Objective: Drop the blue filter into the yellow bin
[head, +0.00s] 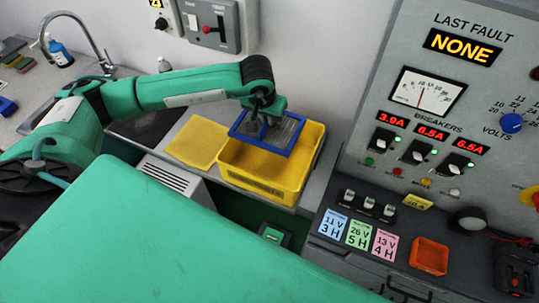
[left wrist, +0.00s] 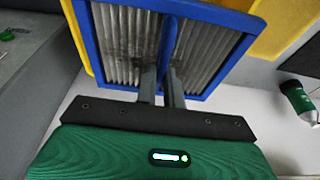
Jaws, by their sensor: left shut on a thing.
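The blue filter (head: 285,136) is a blue-framed panel with grey pleats. My left gripper (head: 258,122) is shut on it and holds it above the yellow bin (head: 267,186), tilted, over the bin's back and left part. In the left wrist view the filter (left wrist: 215,57) fills the upper middle, and the two fingers of the left gripper (left wrist: 163,85) close on its middle bar. Yellow parts show behind the filter there. The gap between the filter and the bin's rim cannot be told exactly. My right gripper is not in view.
A yellow lid-like panel (head: 196,142) lies left of the bin on the grey counter. A control panel (head: 445,100) with breakers and a meter stands at the right. An orange tray (head: 429,256) sits below it. A sink tap (head: 75,32) and blue bottle (head: 60,53) stand at the far left.

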